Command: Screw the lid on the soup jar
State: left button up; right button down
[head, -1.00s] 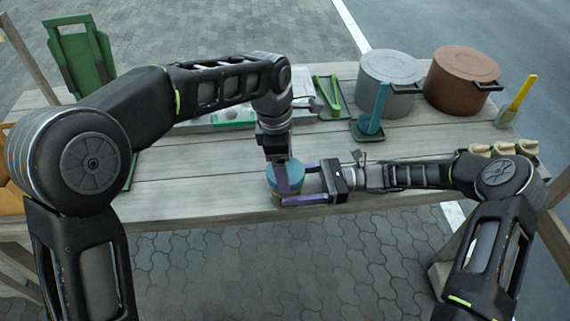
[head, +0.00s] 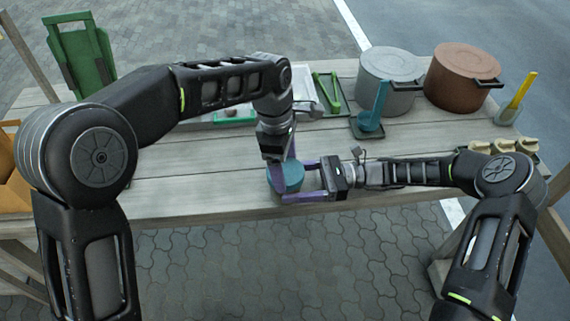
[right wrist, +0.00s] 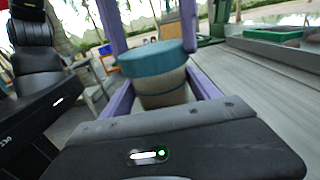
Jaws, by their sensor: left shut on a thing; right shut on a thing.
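The soup jar (right wrist: 163,95) has a pale body and stands near the table's front edge, with the teal lid (head: 290,174) on its top. The lid also shows in the right wrist view (right wrist: 152,58). My left gripper (head: 284,172) comes down from above with purple fingers and is shut on the lid. My right gripper (head: 300,182) reaches in from the right and is shut on the jar's body, one finger on each side. The jar body is mostly hidden in the head view. I cannot tell how tightly the lid sits.
A grey pot (head: 389,82) and a brown pot (head: 461,78) stand at the back right. A blue ladle (head: 374,118), green tongs (head: 328,95) and a yellow-handled utensil (head: 519,98) are nearby. Pale pieces (head: 502,147) lie at the right.

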pick_arm(q)
jog(key=m, duration=0.5)
jog(key=shift+w+g, duration=0.1)
jog(key=shift+g, duration=0.2)
jog(key=m, duration=0.3)
jog(key=shift+y, duration=0.3)
jog(key=m, duration=0.5)
jog(key=shift+d+y, duration=0.1)
jog(key=shift+y, duration=0.2)
jog(key=m, duration=0.3)
jog(key=m+y, duration=0.1)
jog(key=m, duration=1.3)
jog(key=shift+m+t+y, duration=0.3)
jog(key=shift+t, duration=0.1)
jog(key=m, duration=0.2)
jog(key=shift+m, duration=0.4)
jog(key=o, duration=1.3)
jog(key=shift+f, duration=0.1)
